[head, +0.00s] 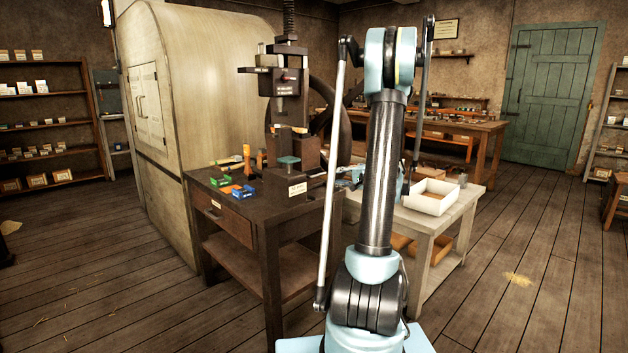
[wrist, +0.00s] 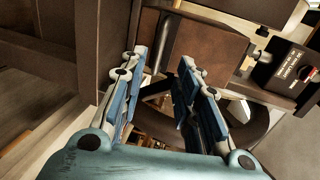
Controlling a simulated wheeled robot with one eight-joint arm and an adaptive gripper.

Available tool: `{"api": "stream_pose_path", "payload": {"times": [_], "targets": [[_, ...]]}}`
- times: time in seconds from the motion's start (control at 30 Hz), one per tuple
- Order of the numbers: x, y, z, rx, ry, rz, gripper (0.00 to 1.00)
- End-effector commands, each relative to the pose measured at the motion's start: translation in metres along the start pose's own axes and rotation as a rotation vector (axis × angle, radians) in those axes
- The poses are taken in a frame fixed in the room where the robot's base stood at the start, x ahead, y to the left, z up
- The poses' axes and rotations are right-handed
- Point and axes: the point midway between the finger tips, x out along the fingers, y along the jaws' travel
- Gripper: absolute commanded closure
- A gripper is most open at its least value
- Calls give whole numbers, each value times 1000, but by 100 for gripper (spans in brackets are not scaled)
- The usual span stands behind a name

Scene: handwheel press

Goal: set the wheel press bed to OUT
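The wheel press (head: 288,90) stands on a dark wooden bench, with a threaded screw on top and a labelled black block below it. Its dark handwheel (head: 341,125) shows behind and to the right, partly hidden by my arm. A small greenish plate (head: 289,160) lies low in the press; I cannot tell the bed's setting. In the wrist view, my gripper (wrist: 163,66) is open, its two blue fingers apart with nothing visibly held. A dark rod and brown block (wrist: 205,50) lie beyond the fingertips. A black labelled block with a red part (wrist: 283,72) is at right.
The dark bench (head: 225,225) carries small coloured boxes (head: 230,190) left of the press. A pale table (head: 448,222) with a white tray (head: 431,204) stands right of it. A large curved cabinet (head: 200,60) is behind. Open floor (head: 520,290) lies to the right.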

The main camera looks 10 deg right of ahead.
Motion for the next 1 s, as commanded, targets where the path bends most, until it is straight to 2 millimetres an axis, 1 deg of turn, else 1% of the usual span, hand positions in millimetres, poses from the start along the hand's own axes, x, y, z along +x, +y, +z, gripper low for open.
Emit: {"api": "stream_pose_path", "payload": {"times": [0.03,0.1,0.4,0.6,0.7,0.8,1.0], "targets": [[12,0,2,-1,-5,0,70],[24,0,3,-1,-6,0,70],[77,0,3,-2,-6,0,70],[109,0,3,-2,-3,0,70],[120,0,2,-2,-4,1,70],[128,0,2,-2,-2,0,70],[133,0,2,-1,-1,0,70]]}}
